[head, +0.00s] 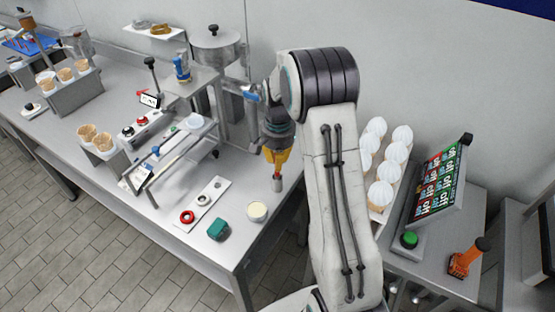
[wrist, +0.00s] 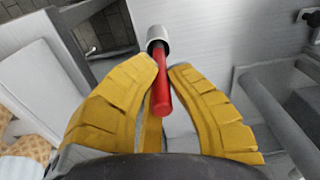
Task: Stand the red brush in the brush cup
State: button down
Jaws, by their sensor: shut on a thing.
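My gripper (head: 276,164) points down over the right part of the table, with its yellow fingers shut on the red brush. In the wrist view the brush's red handle (wrist: 161,92) runs between my fingertips (wrist: 165,68). Its far end meets a pale, dark-mouthed cylinder (wrist: 157,34). This pale piece (head: 277,185) shows below my fingers in the head view, at or just above the tabletop. I cannot tell whether it is the brush's head or a cup around it. A round white tub (head: 257,213) with a cream top stands just left and nearer.
A metal machine (head: 215,60) stands behind. White swirled cones (head: 381,195) and a screen (head: 436,182) are right of my arm.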

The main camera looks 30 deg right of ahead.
jog(key=c, duration=1.3)
grip_release()
jog(key=shift+o, duration=0.2)
jog(key=shift+r, duration=0.1)
jog(key=r, duration=1.1)
jog(key=shift+s+a+r, duration=0.1)
jog(key=shift+s+r, duration=0.2)
jog(key=shift+r, duration=0.1)
